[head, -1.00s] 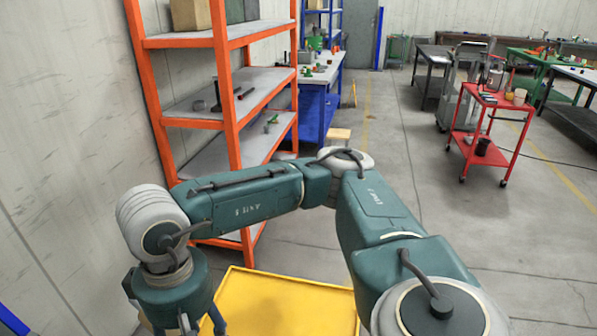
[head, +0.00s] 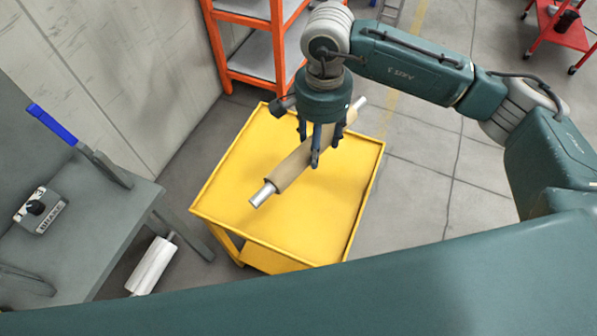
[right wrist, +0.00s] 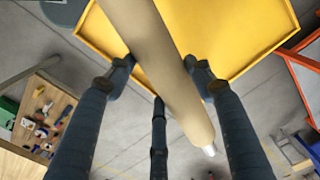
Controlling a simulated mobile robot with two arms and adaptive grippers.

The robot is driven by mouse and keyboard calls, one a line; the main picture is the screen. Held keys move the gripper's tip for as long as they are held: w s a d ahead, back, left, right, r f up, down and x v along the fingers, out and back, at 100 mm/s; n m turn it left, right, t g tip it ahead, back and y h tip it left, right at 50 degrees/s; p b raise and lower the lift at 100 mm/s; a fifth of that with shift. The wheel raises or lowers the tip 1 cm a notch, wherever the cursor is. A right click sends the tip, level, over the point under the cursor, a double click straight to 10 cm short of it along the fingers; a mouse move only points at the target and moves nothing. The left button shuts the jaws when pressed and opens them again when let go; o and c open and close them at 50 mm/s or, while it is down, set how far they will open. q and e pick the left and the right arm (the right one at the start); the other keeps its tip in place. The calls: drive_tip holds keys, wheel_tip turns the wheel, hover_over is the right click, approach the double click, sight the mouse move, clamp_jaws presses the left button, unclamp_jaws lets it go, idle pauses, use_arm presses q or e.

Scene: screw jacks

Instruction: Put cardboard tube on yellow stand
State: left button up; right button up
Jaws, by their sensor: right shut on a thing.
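The cardboard tube (head: 288,170) is tan, with bright metal ends, and lies slantwise in the head view. My right gripper (head: 320,150) comes down on it from above, shut around its middle. The yellow stand (head: 235,185) is a cart-like frame with a flat, rimmed top, and the tube is over that top. I cannot tell from the head view whether the tube touches it. In the right wrist view the tube (right wrist: 158,60) runs between my fingers (right wrist: 163,85), with the yellow stand (right wrist: 240,30) behind it. My left gripper is not in view.
A grey table (head: 85,215) with a blue-handled tool (head: 80,145) and a small box (head: 38,212) stands at the left. A white roll (head: 152,265) is below it. An orange shelf (head: 270,45) stands behind the stand.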

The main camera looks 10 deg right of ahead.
drive_tip(key=shift+m, duration=0.4)
drive_tip(key=f+b, duration=0.2)
drive_tip(key=f, duration=0.3)
drive_tip(key=f+b, duration=0.2)
drive_tip(key=f, duration=0.3)
drive_tip(key=f+b, duration=0.3)
drive_tip(key=f, duration=0.2)
drive_tip(key=shift+w+a+f, duration=0.2)
drive_tip(key=shift+a+f, duration=0.1)
drive_tip(key=shift+a, duration=0.05)
wheel_tip(320, 180, down, 5)
drive_tip(key=b, duration=0.2)
drive_tip(key=shift+b, duration=0.3)
drive_tip(key=shift+f, duration=0.15)
drive_tip(key=o, duration=1.6)
drive_tip(key=shift+o, duration=0.2)
